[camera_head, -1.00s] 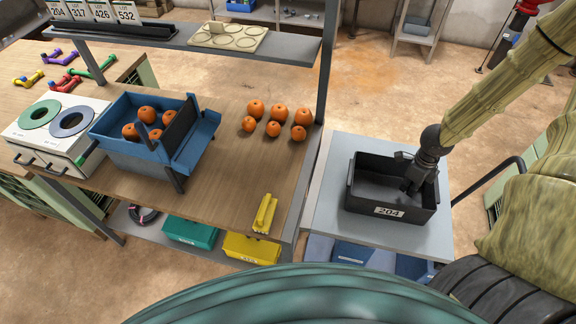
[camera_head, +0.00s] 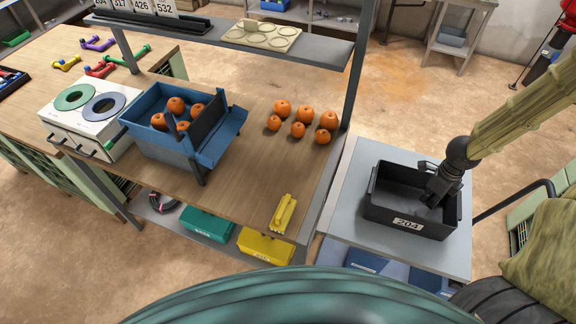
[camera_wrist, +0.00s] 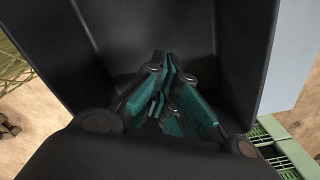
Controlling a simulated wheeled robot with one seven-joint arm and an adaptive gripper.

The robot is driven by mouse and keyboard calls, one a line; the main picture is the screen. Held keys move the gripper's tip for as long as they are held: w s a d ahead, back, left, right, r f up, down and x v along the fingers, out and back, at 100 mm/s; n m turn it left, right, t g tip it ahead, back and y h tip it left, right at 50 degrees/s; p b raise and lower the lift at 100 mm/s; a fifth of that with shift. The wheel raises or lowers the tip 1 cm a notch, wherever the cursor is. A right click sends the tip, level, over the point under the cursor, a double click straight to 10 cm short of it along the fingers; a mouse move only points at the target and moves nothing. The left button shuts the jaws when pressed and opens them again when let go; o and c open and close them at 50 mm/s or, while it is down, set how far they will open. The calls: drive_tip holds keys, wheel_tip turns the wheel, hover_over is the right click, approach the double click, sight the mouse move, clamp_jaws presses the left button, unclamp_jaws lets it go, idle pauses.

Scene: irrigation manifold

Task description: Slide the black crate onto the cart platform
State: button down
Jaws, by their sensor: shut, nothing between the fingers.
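The black crate (camera_head: 405,224), labelled 204, stands upright on the grey cart platform (camera_head: 345,215), close to its right edge in the head view. The crate looks empty apart from my gripper. My gripper (camera_head: 432,198) reaches down into the crate from the upper right, near its right end. In the wrist view, my gripper's teal-padded fingers (camera_wrist: 163,68) are closed together with nothing between them, near the dark inner wall of the crate (camera_wrist: 245,45). Whether the fingertips touch the wall or floor is unclear.
A wooden workbench (camera_head: 245,180) stands left of the cart, with a post (camera_head: 360,70) at its corner. It holds a blue bin (camera_head: 165,148) of oranges, loose oranges (camera_head: 298,130) and a yellow object (camera_head: 283,213). Bare platform shows left of the crate.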

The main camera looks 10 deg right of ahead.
drive_tip(key=shift+r+p, duration=0.45)
drive_tip(key=shift+r, duration=0.75)
wheel_tip(320, 180, up, 9)
drive_tip(key=shift+f, duration=0.15)
drive_tip(key=shift+s, duration=0.1)
idle(0.6)
